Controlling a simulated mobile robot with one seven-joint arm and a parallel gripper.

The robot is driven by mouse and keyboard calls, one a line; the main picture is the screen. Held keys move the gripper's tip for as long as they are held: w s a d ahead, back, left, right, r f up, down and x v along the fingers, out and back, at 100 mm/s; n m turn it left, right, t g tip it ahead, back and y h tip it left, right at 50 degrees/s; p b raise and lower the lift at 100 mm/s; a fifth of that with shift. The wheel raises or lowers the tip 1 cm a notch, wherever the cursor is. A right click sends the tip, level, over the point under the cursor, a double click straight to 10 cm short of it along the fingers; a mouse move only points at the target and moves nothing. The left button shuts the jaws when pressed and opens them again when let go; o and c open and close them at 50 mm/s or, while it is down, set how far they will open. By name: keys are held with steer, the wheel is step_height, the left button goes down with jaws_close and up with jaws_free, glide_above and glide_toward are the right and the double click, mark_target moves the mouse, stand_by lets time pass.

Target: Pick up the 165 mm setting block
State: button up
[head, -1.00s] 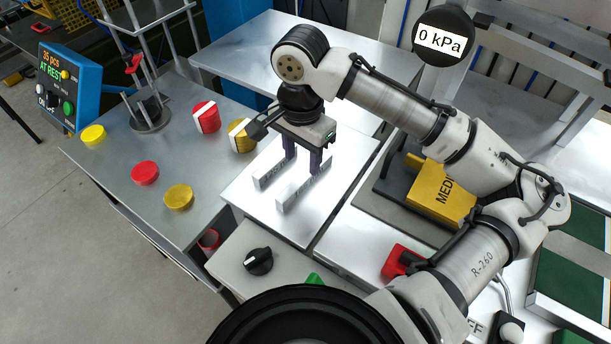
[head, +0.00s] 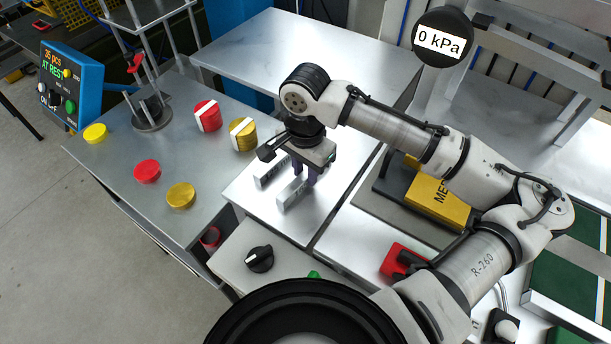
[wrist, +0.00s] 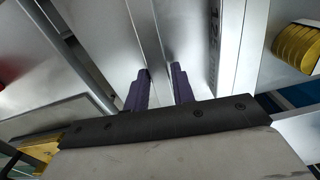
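Two grey setting blocks lie side by side on a pale metal plate (head: 258,213). The nearer bar, the 165 mm setting block (head: 290,196), has lettering too small to read here; I take it as the 165 because the other bar (head: 270,172) shows "125" in the wrist view (wrist: 214,30). My gripper (head: 305,176) points down over the nearer bar's far right part. The bar still lies on the plate. The fingers partly hide its far end.
Red (head: 208,116) and yellow (head: 243,134) round pieces stand left of the plate, with several more along that table. A yellow block (head: 437,195) marked "MED" lies to the right. A black knob (head: 259,258) is in front. The plate's front left is clear.

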jaws_close()
steer(key=shift+r, duration=0.15)
